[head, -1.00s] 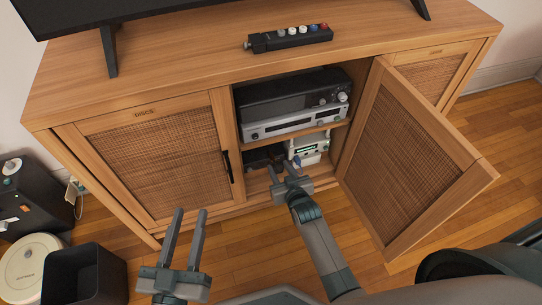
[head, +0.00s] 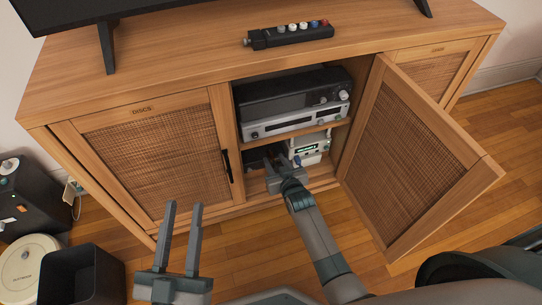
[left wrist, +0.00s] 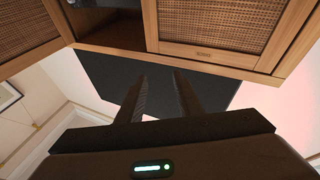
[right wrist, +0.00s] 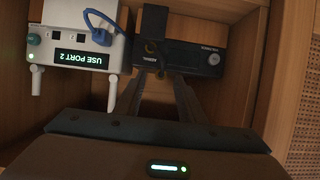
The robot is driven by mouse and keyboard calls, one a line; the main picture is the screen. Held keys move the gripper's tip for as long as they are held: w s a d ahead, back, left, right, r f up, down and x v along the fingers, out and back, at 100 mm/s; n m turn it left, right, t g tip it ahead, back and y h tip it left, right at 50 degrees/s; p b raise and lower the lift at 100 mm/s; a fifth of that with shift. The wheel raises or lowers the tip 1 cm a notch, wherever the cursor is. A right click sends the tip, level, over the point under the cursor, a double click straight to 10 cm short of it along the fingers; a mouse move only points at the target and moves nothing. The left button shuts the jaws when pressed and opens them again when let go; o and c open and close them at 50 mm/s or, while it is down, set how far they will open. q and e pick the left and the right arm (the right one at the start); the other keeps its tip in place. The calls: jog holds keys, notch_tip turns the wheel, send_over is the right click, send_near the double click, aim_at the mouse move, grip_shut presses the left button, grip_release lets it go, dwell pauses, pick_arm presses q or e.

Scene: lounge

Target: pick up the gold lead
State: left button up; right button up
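No lead shows clearly gold. In the right wrist view a small dark brownish plug-like piece (right wrist: 151,48) stands at the socket marked AERIAL on a black box (right wrist: 190,56); its colour is hard to tell. My right gripper (right wrist: 162,76) is open, its fingertips just short of that box, with nothing visible between them. In the head view my right gripper (head: 271,160) reaches into the open cabinet's lower shelf, its tips partly lost against the dark box. My left gripper (head: 183,205) is open and empty in front of the cabinet; it also shows in the left wrist view (left wrist: 159,77).
A white box (right wrist: 80,38) reading USE PORT 2, with a blue lead (right wrist: 103,32), stands beside the black box. A silver-and-black player (head: 295,105) fills the shelf above. The open cabinet door (head: 415,160) stands close on the right. A dark bin (head: 85,275) is at lower left.

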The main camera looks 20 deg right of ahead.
jog(key=shift+w+f, duration=0.15)
jog(key=shift+w, duration=0.3)
grip_shut()
